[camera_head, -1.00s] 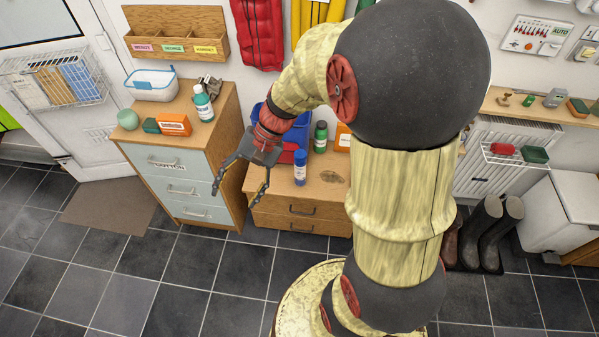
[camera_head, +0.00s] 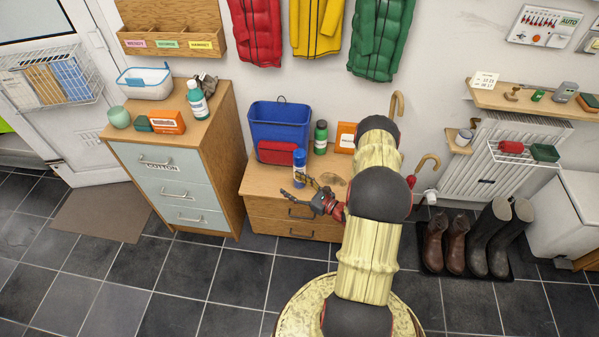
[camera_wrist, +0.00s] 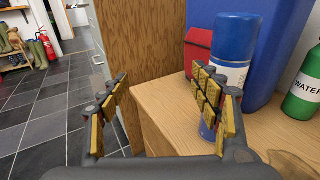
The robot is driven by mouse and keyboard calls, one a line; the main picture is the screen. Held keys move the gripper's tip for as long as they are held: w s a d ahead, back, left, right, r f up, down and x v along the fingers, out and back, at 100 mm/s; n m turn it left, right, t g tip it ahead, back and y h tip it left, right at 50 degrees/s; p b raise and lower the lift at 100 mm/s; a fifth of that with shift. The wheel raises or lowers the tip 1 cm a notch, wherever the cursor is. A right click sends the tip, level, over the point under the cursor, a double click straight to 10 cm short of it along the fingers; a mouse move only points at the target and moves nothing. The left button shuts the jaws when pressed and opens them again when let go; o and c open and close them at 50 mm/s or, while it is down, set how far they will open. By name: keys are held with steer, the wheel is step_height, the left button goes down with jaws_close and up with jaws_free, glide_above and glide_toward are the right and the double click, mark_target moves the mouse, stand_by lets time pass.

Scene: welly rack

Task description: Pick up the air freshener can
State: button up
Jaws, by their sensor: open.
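The air freshener can (camera_head: 299,166), I take it, is the upright blue and white can with a blue cap near the front edge of the low wooden bench (camera_head: 258,184). In the wrist view the can (camera_wrist: 235,38) stands beyond the right finger, which hides part of its lower body. My gripper (camera_head: 293,187) is open beside the can, low at the bench front. In the wrist view the space between its fingertips (camera_wrist: 160,78) is empty, facing the drawer unit's side and the bench edge. The can is right of that gap; whether a finger touches it I cannot tell.
Behind the can stand a blue bin (camera_head: 278,122) and a red pouch (camera_head: 277,153). A green bottle (camera_head: 320,138) and an orange box (camera_head: 346,137) are to its right. A tall drawer unit (camera_head: 226,150) borders the bench's left. Boots (camera_head: 490,238) stand at right.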

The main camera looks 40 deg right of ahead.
mark_target(303, 172)
steer(key=d+f+m+h, duration=0.1)
steer(key=d+h, duration=0.1)
steer(key=s+d+m+h, duration=0.1)
steer(key=d+h, duration=0.1)
steer(key=d, duration=0.1)
steer(key=d+f+m+t+h, duration=0.1)
steer(key=d, duration=0.2)
steer(key=shift+s+d+f+m+h, duration=0.2)
steer(key=shift+f+m+h, duration=0.1)
steer(key=shift+m+h, duration=0.1)
steer(key=shift+w+d+b, duration=0.15)
steer(key=shift+w+b, duration=0.25)
steer(key=shift+w, duration=0.4)
steer(key=w+b, duration=0.2)
steer(key=w, duration=0.3)
steer(key=shift+w+b, duration=0.25)
steer(key=shift+b, duration=0.05)
steer(key=shift+w+d+r, duration=0.1)
steer(key=shift+w+r, duration=0.05)
steer(key=shift+w, duration=0.1)
steer(key=shift+c, duration=1)
steer(key=c, duration=1.3)
